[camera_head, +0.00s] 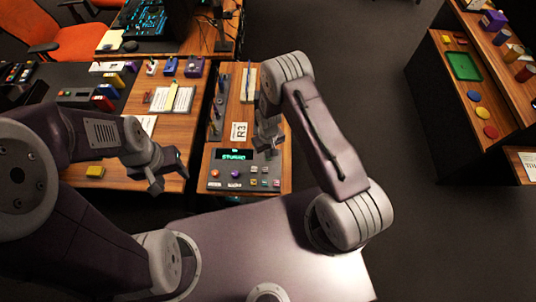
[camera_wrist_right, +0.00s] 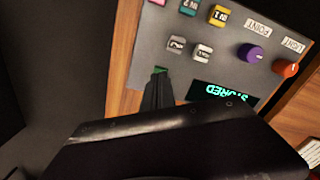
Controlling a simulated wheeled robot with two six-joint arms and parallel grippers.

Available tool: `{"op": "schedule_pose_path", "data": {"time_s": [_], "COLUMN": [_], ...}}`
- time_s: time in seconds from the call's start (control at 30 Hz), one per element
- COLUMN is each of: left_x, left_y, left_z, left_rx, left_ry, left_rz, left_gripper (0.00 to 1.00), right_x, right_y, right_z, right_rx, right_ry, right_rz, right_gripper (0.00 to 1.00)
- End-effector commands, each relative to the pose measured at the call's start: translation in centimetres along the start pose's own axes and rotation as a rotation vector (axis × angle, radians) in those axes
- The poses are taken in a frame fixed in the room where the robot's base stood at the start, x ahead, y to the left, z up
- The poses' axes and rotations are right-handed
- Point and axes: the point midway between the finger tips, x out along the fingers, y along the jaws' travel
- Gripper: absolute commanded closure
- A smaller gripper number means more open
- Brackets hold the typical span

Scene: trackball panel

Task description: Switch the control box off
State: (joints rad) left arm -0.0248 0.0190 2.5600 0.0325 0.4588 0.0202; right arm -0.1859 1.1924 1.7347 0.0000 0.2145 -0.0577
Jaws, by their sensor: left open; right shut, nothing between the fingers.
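A dark grey control panel (camera_head: 243,184) lies at the front of the narrow wooden desk. Its display (camera_head: 234,155) shows green letters, which read "STORED" upside down in the right wrist view (camera_wrist_right: 226,92). It has an orange knob (camera_head: 215,173), a purple knob (camera_head: 236,174) and several small coloured buttons. My right gripper (camera_head: 269,150) is shut and empty over the panel's far right corner. In the wrist view its fingertips (camera_wrist_right: 158,84) are beside a small green part (camera_wrist_right: 160,70), partly hidden; contact is unclear. My left gripper (camera_head: 170,172) is open and empty, left of the panel.
A paper marked R3 (camera_head: 239,132) lies behind the panel. Shelving (camera_head: 470,100) stands right, across open floor.

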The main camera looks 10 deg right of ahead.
Motion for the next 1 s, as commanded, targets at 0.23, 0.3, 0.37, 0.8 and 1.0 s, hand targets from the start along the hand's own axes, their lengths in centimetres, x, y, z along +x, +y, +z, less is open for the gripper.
{"op": "schedule_pose_path", "data": {"time_s": [0.23, 0.3, 0.37, 0.8, 1.0], "left_x": [0.0, 0.0, 0.1, 0.6, 0.9], "left_y": [0.0, 0.0, 0.0, 0.0, 0.0], "left_z": [0.0, 0.0, 0.0, 0.1, 0.1], "left_rx": [0.0, 0.0, 0.0, 0.0, 0.0], "left_ry": [0.0, 0.0, 0.0, 0.0, 0.0], "left_rz": [0.0, 0.0, 0.0, 0.0, 0.0], "left_gripper": [0.48, 0.48, 0.48, 0.48, 0.48], "right_x": [0.0, 0.0, 0.1, 0.7, 1.0], "right_y": [0.0, 0.0, 0.0, 0.0, 0.0], "right_z": [0.0, 0.0, 0.0, 0.0, 0.0], "right_rx": [0.0, 0.0, 0.0, 0.0, 0.0], "right_ry": [0.0, 0.0, 0.0, 0.0, 0.0], "right_rz": [0.0, 0.0, 0.0, 0.0, 0.0], "right_gripper": [1.0, 1.0, 1.0, 1.0, 1.0]}}
